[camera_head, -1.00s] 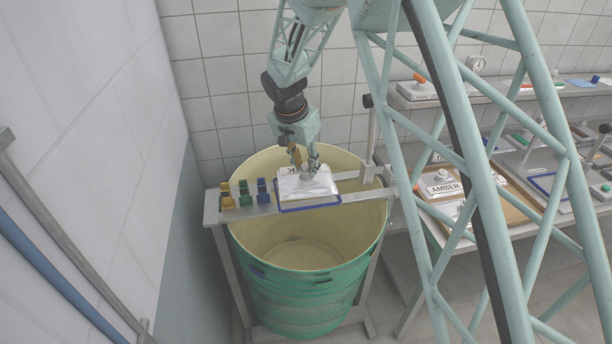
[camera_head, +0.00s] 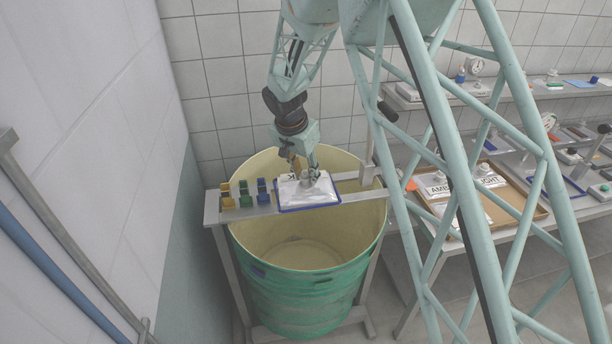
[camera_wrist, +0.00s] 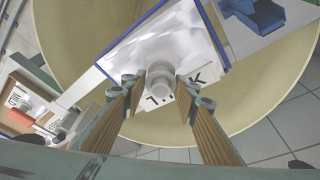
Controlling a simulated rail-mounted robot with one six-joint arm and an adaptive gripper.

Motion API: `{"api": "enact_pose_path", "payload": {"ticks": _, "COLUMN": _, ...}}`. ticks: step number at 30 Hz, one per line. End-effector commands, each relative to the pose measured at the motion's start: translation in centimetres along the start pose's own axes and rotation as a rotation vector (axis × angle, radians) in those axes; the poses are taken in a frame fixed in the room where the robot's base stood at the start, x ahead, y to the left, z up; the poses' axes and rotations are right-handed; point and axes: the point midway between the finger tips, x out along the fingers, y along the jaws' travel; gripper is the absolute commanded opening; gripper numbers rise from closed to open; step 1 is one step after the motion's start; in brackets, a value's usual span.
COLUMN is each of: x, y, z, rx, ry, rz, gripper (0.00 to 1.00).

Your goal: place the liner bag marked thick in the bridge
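The white liner bag (camera_head: 292,193), with a round knob on top, lies flat in the blue-edged frame (camera_head: 311,209) on the bridge (camera_head: 355,197), the grey bar across the drum. Part of its lettering shows in the wrist view, ending in a K; my fingers hide the rest. My gripper (camera_head: 305,172) points down over it. In the wrist view, my gripper (camera_wrist: 161,85) has one finger on each side of the knob (camera_wrist: 160,80), close against it. It appears shut on the knob.
The green drum (camera_head: 305,292) stands open below the bridge. A tiled wall is behind.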

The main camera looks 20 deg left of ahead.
Motion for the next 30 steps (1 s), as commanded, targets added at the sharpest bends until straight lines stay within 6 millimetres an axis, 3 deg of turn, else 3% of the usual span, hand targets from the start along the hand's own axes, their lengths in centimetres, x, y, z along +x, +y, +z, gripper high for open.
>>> {"api": "enact_pose_path", "payload": {"ticks": 4, "x": 0.6, "y": 0.2, "z": 0.3, "rx": -0.002, "ry": -0.005, "rz": 0.006, "gripper": 0.4}}
{"api": "enact_pose_path", "payload": {"ticks": 17, "x": 0.0, "y": 0.1, "z": 0.1, "rx": -0.001, "ry": -0.002, "rz": 0.003, "gripper": 0.4}}
{"api": "enact_pose_path", "payload": {"ticks": 30, "x": -3.7, "y": 0.0, "z": 0.1, "rx": -0.001, "ry": 0.0, "rz": 0.001, "gripper": 0.4}}
